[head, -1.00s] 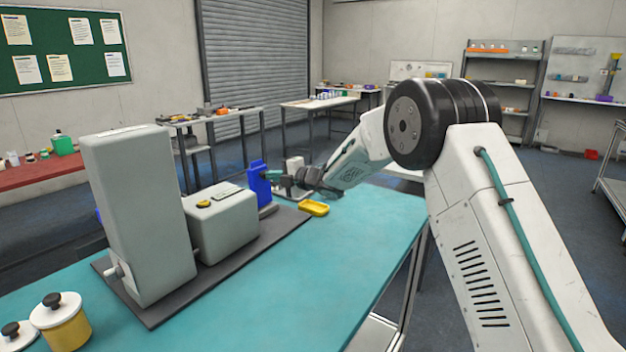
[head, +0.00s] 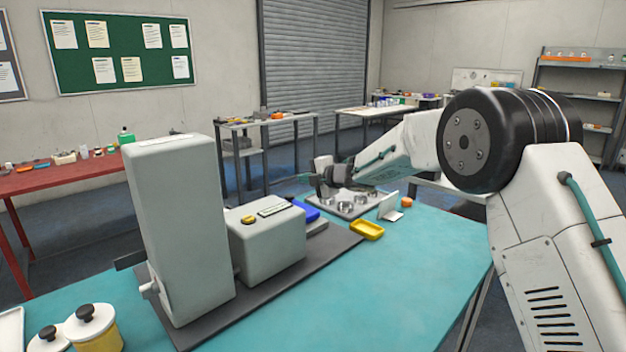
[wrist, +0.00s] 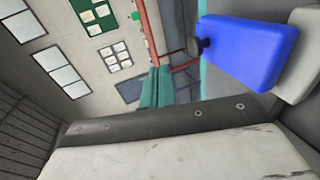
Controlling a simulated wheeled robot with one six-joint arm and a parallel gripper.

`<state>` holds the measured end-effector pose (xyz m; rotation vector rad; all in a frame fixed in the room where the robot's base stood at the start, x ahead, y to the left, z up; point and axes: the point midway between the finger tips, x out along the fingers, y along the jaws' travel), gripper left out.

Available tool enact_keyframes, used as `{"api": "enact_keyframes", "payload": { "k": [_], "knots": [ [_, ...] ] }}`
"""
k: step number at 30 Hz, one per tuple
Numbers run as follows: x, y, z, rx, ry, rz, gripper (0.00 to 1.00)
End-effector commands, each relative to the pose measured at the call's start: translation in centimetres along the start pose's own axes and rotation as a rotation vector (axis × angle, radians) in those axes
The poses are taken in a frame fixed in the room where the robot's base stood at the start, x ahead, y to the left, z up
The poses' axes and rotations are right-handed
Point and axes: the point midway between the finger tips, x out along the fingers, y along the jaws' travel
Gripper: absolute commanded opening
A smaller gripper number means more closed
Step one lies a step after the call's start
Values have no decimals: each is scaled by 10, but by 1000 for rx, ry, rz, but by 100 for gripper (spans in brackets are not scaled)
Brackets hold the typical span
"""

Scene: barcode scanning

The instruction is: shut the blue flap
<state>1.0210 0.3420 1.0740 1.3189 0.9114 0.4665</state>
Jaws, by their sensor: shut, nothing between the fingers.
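The blue flap (head: 303,211) lies low and nearly flat at the far end of the grey machine, partly hidden behind its grey box (head: 268,243). In the wrist view the blue flap (wrist: 250,50) shows as a blue slab at the upper right, with a dark round knob (wrist: 200,46) at its edge. My gripper (head: 318,186) is shut and empty, just beyond and above the flap in the head view. Whether it touches the flap I cannot tell.
A tall grey housing (head: 182,230) stands on the dark base plate (head: 300,272). Beyond the flap are a tray with several metal rings (head: 346,206), a yellow dish (head: 367,230), a white stand (head: 389,206) and an orange item (head: 407,202). The front right teal tabletop (head: 400,270) is clear.

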Motion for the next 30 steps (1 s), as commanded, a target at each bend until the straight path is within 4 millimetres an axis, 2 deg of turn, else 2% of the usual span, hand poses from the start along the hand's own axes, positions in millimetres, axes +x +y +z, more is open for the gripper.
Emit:
{"api": "enact_keyframes", "payload": {
  "k": [12,16,24,30],
  "knots": [
    [48,-7,-13,-3,9,0,0],
    [56,-10,-14,-3,10,-5,0],
    [68,-17,-12,0,7,-136,0],
    [74,-22,-12,4,7,-133,0]
  ]
}}
